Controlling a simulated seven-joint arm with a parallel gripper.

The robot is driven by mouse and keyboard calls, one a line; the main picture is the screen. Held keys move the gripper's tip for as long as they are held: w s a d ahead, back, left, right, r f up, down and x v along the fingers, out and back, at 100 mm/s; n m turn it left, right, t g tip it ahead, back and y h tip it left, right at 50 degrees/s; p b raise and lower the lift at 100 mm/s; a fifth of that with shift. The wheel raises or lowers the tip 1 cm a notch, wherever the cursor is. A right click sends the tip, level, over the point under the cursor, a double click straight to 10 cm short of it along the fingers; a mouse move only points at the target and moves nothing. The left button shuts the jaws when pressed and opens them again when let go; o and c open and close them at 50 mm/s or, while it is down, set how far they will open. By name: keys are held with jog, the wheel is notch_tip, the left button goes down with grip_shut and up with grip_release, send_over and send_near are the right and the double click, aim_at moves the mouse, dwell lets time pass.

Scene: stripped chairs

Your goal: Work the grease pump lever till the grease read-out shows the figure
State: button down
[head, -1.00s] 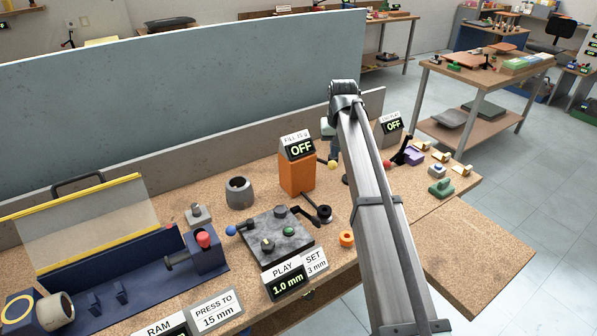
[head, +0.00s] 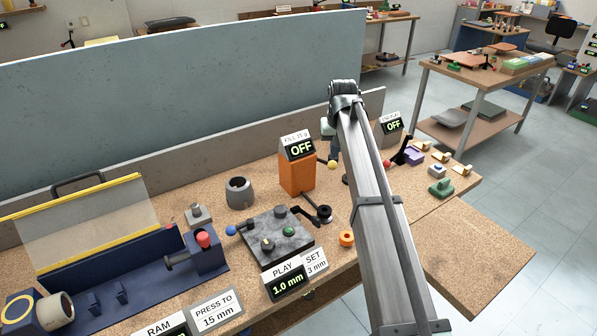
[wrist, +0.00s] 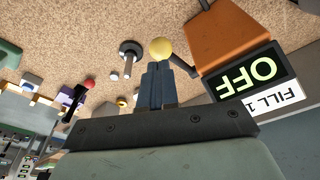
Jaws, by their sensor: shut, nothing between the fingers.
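The orange grease pump (head: 297,176) stands on the bench, with a read-out (head: 301,149) on top showing OFF under a "FILL 15 g" label. In the wrist view the pump (wrist: 222,32) and its read-out (wrist: 246,75) appear upside down. The pump's dark lever ends in a yellow knob (wrist: 162,50); the knob also shows in the head view (head: 332,164). My gripper (wrist: 158,66) is shut and empty, its fingertips right at the yellow knob. I cannot tell whether they touch it. In the head view my arm hides part of this area.
A second OFF read-out (head: 392,126) stands to the right, near a red-knobbed lever (head: 408,146). A grey plate with knobs (head: 276,240), a grey cup (head: 239,193) and an orange ring (head: 346,239) lie left of and in front of my arm. A panel runs behind the bench.

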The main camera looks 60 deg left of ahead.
jog(key=shift+f, duration=0.15)
jog(key=shift+s+d+x, duration=0.15)
jog(key=shift+d+x, duration=0.1)
jog(key=shift+x, duration=1.1)
jog(key=shift+s+d+x, duration=0.15)
jog(key=shift+d+x, duration=0.05)
jog(key=shift+x, duration=1.15)
jog(key=shift+s+d+x, duration=0.1)
jog(key=shift+d+x, duration=0.15)
jog(key=shift+x, duration=1.05)
jog(key=shift+w+a+r+v, duration=0.1)
jog(key=shift+w+a+v, duration=0.2)
jog(key=shift+v, duration=1.6)
jog(key=shift+w+a+r+v, duration=0.1)
jog(key=shift+a+v, duration=0.25)
jog(key=shift+v, duration=1.6)
jog(key=shift+w+a+r+v, duration=0.1)
jog(key=shift+w+a+v, duration=0.2)
jog(key=shift+v, duration=1.6)
jog(key=shift+s+a, duration=0.1)
